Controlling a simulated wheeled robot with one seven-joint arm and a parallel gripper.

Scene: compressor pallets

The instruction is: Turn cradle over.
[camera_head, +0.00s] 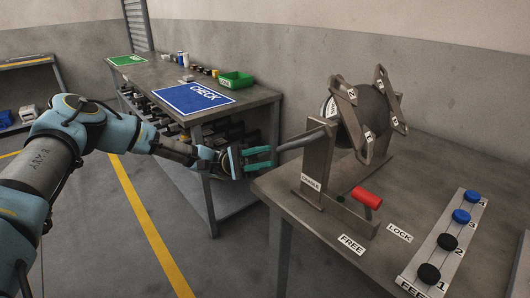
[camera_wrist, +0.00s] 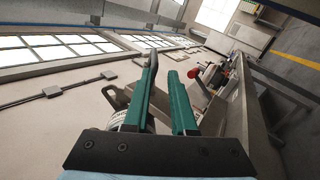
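The cradle (camera_head: 377,151) is a steel frame with numbered plates around a dark round compressor (camera_head: 376,106), on a stand (camera_head: 316,165) on the right bench. A grey bar (camera_head: 303,139) sticks out left from the stand. My gripper (camera_head: 272,157) has two teal fingers, apart, close to the bar's left end; I cannot tell whether the bar's end lies between them. In the wrist view the fingers (camera_wrist: 168,80) are parallel with a gap between them. A red-handled lever (camera_head: 368,198) is at the stand's foot, near FREE (camera_head: 352,244) and LOCK (camera_head: 399,233) labels.
A rack (camera_head: 420,262) on the right bench holds black pucks at 1 and 2 and blue pucks at 3 and 4. The left bench (camera_head: 257,97) bears a blue CHECK mat (camera_head: 194,98) and a green bin (camera_head: 236,80). Floor lies between the benches.

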